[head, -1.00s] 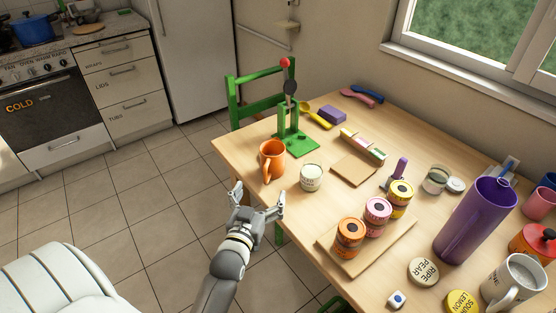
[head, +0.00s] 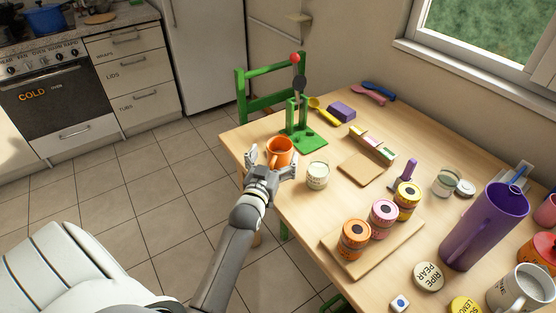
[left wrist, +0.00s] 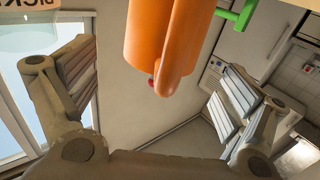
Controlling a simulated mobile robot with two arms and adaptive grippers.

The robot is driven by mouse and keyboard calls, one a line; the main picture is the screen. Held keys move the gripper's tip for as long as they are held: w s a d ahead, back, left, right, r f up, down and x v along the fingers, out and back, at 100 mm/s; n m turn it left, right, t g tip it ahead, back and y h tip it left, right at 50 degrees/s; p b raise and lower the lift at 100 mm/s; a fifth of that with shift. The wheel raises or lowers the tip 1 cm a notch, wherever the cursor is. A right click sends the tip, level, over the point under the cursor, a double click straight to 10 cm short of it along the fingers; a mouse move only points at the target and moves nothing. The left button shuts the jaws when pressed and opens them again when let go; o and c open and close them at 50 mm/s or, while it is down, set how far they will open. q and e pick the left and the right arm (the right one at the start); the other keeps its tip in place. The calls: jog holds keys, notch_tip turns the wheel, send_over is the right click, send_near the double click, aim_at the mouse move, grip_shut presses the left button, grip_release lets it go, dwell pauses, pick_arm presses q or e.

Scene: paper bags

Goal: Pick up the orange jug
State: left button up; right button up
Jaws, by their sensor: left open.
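The orange jug (head: 281,150) stands upright at the table's left edge in the head view. My left gripper (head: 269,164) is open right in front of it, with its fingers spread to either side of the jug's near side. In the left wrist view the jug (left wrist: 170,40) hangs into the picture from the top, its handle facing the camera. The two open fingers (left wrist: 155,95) stand wide to its left and right, apart from it. The jug's lower part is partly hidden by my gripper in the head view. My right gripper is not in view.
A white candle-like jar (head: 317,176) stands just right of the jug. A green stand (head: 309,140) holding utensils is behind it. A board (head: 372,245) with several small jars and a tall purple pitcher (head: 487,228) are farther right. Open floor lies left of the table.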

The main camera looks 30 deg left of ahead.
pick_arm(q)
jog(key=x, duration=0.2)
jog(key=shift+w+a, duration=0.1)
jog(key=shift+w, duration=0.2)
jog(key=shift+c, duration=0.5)
jog(key=c, duration=1.7)
jog(key=shift+c, duration=0.6)
jog(key=shift+r, duration=0.2)
